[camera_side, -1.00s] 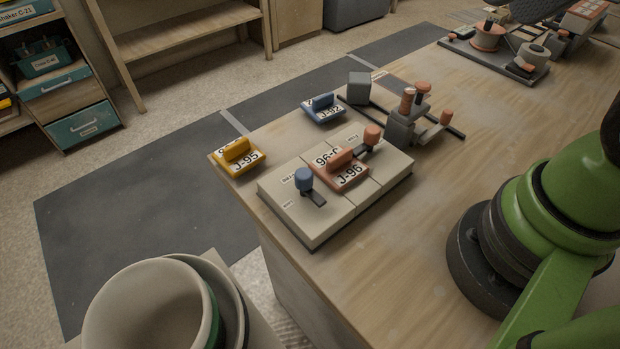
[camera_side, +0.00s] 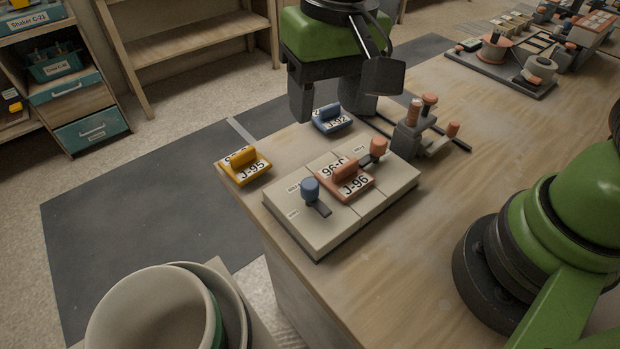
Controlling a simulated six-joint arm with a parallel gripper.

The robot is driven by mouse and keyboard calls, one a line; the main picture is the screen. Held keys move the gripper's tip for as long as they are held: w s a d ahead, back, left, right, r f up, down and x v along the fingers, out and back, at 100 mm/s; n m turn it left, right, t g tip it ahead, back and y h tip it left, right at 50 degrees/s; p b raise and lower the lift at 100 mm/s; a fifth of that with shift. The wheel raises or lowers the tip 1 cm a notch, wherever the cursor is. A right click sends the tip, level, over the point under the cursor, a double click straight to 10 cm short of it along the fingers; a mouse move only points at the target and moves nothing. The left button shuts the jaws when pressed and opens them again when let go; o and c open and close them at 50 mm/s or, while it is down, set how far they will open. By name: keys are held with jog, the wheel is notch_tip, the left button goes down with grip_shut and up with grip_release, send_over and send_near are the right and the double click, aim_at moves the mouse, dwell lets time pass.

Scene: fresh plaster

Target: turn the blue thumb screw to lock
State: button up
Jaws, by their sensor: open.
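The blue thumb screw (camera_side: 310,188) stands upright on the near left part of a pale block (camera_side: 345,220), with a dark bar at its foot. Small labels lie on the block beside it. My gripper (camera_side: 331,108) points down at the top of the view, beyond the block. Its two dark fingers are apart, with nothing visibly held between them. The fingers appear just above or behind a blue J-92 piece (camera_side: 332,119); I cannot tell their exact height. The gripper is well apart from the thumb screw.
An orange J-96 piece (camera_side: 345,178) and an orange knob (camera_side: 378,147) sit on the same block. A yellow J-95 piece (camera_side: 245,165) lies at the table's left edge. A grey clamp with orange knobs (camera_side: 408,135) stands behind.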

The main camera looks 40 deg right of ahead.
aim_at(310, 183)
jog(key=shift+g+h, duration=0.3)
jog(key=shift+g, duration=0.1)
jog(key=f, duration=0.1)
jog(key=a+f, duration=0.2)
jog(key=f, duration=0.1)
jog(key=shift+w, duration=0.2)
notch_tip(310, 183, down, 10)
jog(key=shift+r, duration=0.15)
jog(key=shift+c, duration=0.3)
jog(key=c, duration=0.9)
